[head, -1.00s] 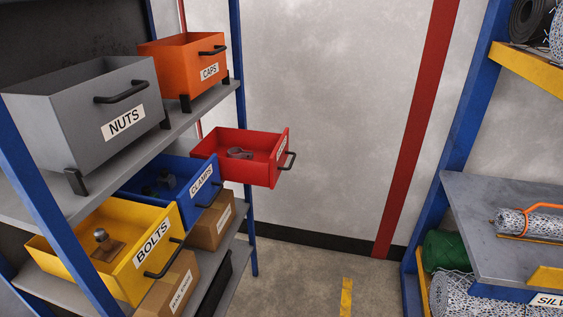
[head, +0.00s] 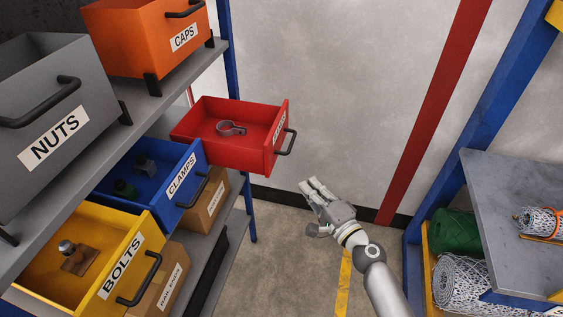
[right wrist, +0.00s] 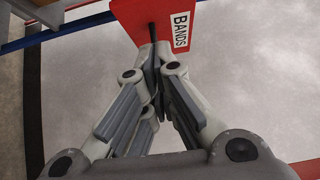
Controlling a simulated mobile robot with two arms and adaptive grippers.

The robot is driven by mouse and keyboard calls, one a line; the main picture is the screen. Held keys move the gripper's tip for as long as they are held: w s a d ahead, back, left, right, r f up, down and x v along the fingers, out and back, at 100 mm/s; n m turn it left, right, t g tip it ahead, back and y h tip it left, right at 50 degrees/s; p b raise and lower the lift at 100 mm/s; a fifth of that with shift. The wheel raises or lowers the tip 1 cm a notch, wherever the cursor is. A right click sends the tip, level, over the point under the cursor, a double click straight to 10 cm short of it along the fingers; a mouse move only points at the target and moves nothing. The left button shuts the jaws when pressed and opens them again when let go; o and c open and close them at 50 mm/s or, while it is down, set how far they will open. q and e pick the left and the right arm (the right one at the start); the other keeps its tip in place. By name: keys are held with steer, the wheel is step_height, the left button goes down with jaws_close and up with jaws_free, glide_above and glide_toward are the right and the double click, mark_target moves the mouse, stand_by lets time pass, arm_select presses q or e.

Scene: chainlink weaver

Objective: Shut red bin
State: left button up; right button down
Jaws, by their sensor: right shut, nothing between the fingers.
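The red bin (head: 232,130) is pulled far out from the shelf rack in the head view, with a grey clamp-like ring (head: 231,128) inside. Its black handle (head: 287,142) is on the right-hand front face. My right gripper (head: 310,185) is shut and empty, below and to the right of the handle, apart from it. In the right wrist view the red bin's front (right wrist: 165,15) with the label "BANDS" shows beyond my fingertips (right wrist: 155,60). My left gripper is not in view.
The blue clamps bin (head: 150,180) and yellow bolts bin (head: 90,255) also stand out from the rack below. A grey nuts bin (head: 50,110) and orange caps bin (head: 150,40) sit above. Another shelf (head: 520,190) with rolls stands at right. Floor between is open.

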steer(key=x, duration=0.3)
steer(key=a+p+x, duration=0.1)
steer(key=x, duration=0.3)
steer(key=s+a+x, duration=0.1)
steer(key=x, duration=0.2)
steer(key=shift+w+a+f+p, duration=0.1)
steer(key=shift+w+a+p, duration=0.1)
steer(key=shift+a+p, duration=0.1)
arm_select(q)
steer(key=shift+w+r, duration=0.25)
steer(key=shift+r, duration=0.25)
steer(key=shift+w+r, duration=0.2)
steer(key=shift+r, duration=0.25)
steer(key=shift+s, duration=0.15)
